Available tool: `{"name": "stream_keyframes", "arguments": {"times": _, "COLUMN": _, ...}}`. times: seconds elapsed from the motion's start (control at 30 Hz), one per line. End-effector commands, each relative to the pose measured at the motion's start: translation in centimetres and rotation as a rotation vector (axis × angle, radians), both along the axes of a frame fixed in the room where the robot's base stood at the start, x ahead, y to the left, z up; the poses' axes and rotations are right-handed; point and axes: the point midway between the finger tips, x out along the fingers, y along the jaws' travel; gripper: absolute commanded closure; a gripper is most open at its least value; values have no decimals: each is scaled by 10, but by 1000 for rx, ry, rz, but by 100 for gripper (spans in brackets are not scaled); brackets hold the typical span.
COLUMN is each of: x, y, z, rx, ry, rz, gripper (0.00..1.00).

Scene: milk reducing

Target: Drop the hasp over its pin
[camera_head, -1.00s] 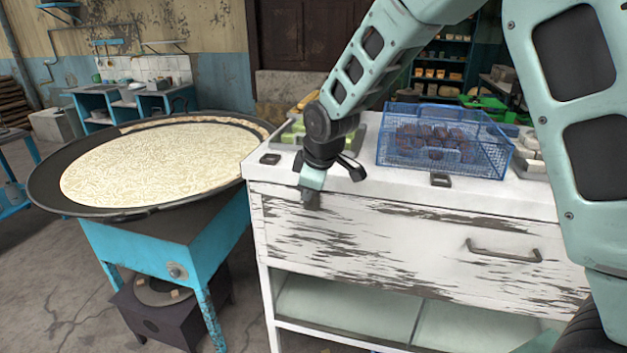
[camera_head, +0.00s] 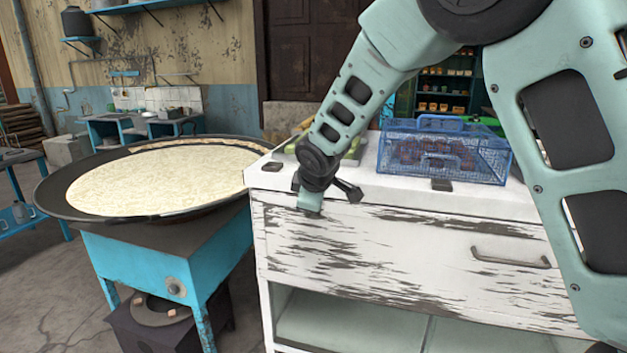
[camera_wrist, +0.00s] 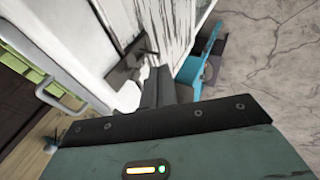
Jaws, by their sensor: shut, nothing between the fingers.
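In the wrist view a dark metal plate (camera_wrist: 124,68), which looks like the hasp, lies by the white cabinet face (camera_wrist: 165,25). A short dark peg (camera_wrist: 148,52), perhaps its pin, sticks out beside the plate. I cannot tell whether the plate is around the peg or only beside it. My gripper (camera_wrist: 160,78) is shut and empty, its dark fingers close below the plate; contact is unclear. In the head view my gripper (camera_head: 311,209) is at the upper left of the worn drawer front (camera_head: 390,240), just below the counter edge. The hasp cannot be made out there.
A blue wire basket (camera_head: 445,152) stands on the white counter (camera_head: 400,188), right of my arm. A drawer handle (camera_head: 510,258) juts out at right. A wide pan of milk (camera_head: 150,180) on a blue stand (camera_head: 190,262) is at left. Floor shows further left.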

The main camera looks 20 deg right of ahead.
Motion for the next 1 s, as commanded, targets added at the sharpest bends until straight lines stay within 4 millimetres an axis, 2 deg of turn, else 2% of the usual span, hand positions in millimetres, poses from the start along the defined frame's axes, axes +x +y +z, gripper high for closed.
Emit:
{"name": "stream_keyframes", "arguments": {"times": 0.4, "x": 13, "y": -4, "z": -18, "rx": 0, "ry": 2, "rz": -2, "gripper": 100}}
{"name": "stream_keyframes", "arguments": {"times": 1.0, "x": 16, "y": -5, "z": -21, "rx": 0, "ry": 1, "rz": 0, "gripper": 100}}
